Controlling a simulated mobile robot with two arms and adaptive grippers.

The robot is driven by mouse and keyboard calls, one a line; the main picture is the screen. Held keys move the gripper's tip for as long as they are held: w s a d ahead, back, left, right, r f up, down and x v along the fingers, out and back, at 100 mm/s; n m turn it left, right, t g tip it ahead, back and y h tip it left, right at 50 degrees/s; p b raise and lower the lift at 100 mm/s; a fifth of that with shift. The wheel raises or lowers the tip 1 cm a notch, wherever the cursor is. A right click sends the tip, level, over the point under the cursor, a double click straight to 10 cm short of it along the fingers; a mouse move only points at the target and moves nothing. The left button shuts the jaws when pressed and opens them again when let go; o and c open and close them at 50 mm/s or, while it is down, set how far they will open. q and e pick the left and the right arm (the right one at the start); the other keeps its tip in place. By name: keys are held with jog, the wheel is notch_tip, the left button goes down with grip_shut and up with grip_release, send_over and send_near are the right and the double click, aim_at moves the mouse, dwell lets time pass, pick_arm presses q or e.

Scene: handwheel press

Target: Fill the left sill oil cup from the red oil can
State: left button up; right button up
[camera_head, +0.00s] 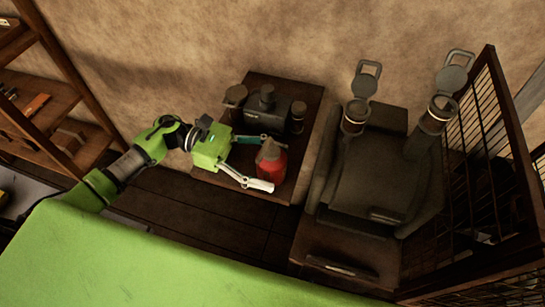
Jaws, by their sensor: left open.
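The red oil can (271,168), with a greyish cone top, stands upright on a small dark wooden table. My left gripper (268,163), with a green body, reaches in from the left. Its jaws are open, with one finger along the can's far side and one along its near side; I cannot tell if they touch it. The left sill oil cup (354,118) is a small cylinder on the dark machine to the right, with its round lid (363,86) swung up behind it. My right gripper is not in view.
Dark containers (267,97) and a dark box stand behind the can on the small table (284,86). The machine (372,180) has a second oil cup (436,115) at its right, beside a mesh guard (480,120). A wooden shelf (75,95) is at the left.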

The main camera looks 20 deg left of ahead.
aim_at(270, 151)
pick_arm(q)
jog(key=c, duration=1.3)
jog(key=shift+o, duration=0.2)
jog(key=shift+r+p, duration=1)
jog(key=shift+r, duration=1.6)
